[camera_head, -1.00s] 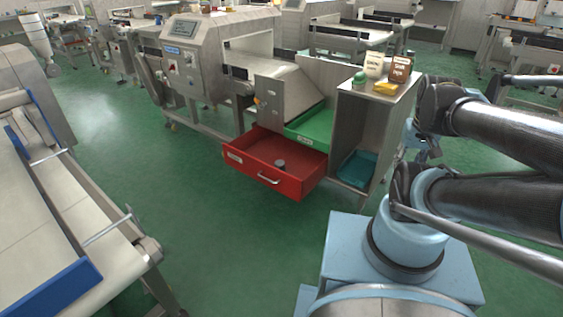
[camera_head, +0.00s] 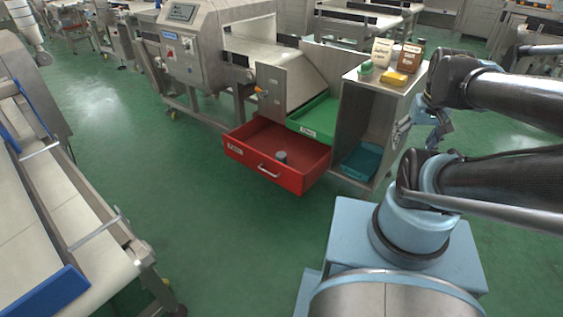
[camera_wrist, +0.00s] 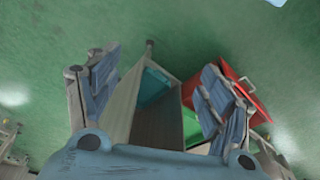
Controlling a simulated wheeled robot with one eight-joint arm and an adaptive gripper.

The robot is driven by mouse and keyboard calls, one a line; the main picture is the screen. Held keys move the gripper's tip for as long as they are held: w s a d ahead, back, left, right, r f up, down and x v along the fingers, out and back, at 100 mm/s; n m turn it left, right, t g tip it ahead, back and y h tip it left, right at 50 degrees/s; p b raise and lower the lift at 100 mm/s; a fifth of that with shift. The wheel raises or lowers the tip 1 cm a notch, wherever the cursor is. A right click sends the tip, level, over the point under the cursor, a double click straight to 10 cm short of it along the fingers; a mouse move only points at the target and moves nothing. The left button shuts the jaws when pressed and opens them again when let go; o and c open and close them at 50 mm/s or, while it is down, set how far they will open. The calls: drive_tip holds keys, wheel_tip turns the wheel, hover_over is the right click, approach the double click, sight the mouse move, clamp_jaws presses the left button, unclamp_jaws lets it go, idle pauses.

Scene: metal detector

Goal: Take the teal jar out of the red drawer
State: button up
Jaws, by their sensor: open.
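The red drawer (camera_head: 240,153) is pulled open under the metal detector's outlet. A small grey-teal jar (camera_head: 282,157) stands inside it, towards the right front. In the wrist view the red drawer (camera_wrist: 262,98) shows at the right, partly behind a finger, and I cannot make out the jar there. My gripper (camera_head: 436,128) is to the right of the cabinet, away from the drawer. In the wrist view my gripper (camera_wrist: 150,95) has its fingers wide apart with nothing held between them.
A green tray (camera_head: 318,117) sits above the drawer. The steel cabinet (camera_head: 350,110) holds a teal bin (camera_head: 362,160) below; a green-lidded container (camera_head: 366,69), yellow block (camera_head: 394,78) and two pouches stand on top. A conveyor (camera_head: 60,200) is at left. The floor before the drawer is clear.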

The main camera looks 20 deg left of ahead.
drive_tip(key=w+a+r+n+y, duration=0.1)
drive_tip(key=w+a+n, duration=0.1)
drive_tip(key=w+a, duration=0.35)
drive_tip(key=w+a+n, duration=0.2)
drive_tip(key=w+a, duration=0.1)
drive_tip(key=w, duration=0.6)
drive_tip(key=w+a+r+n+y, duration=0.1)
drive_tip(key=w+a+n, duration=0.1)
drive_tip(key=w+a, duration=0.45)
drive_tip(key=n+g+y, duration=0.1)
drive_tip(key=n+y, duration=0.2)
drive_tip(key=n, duration=0.5)
hover_over(283, 155)
drive_tip(key=s+d, duration=0.2)
drive_tip(key=d, duration=0.4)
wheel_tip(283, 155, down, 33)
drive_tip(key=shift+n, duration=0.3)
drive_tip(key=x, duration=1.2)
drive_tip(key=shift+w+d+f, duration=0.1)
drive_tip(key=shift+f, duration=0.35)
drive_tip(key=shift+w+x, duration=0.15)
drive_tip(key=shift+x, duration=1.25)
drive_tip(key=shift+w+x, duration=0.15)
drive_tip(key=shift+x, duration=1.2)
drive_tip(key=shift+d, duration=0.15)
drive_tip(key=c, duration=1.2)
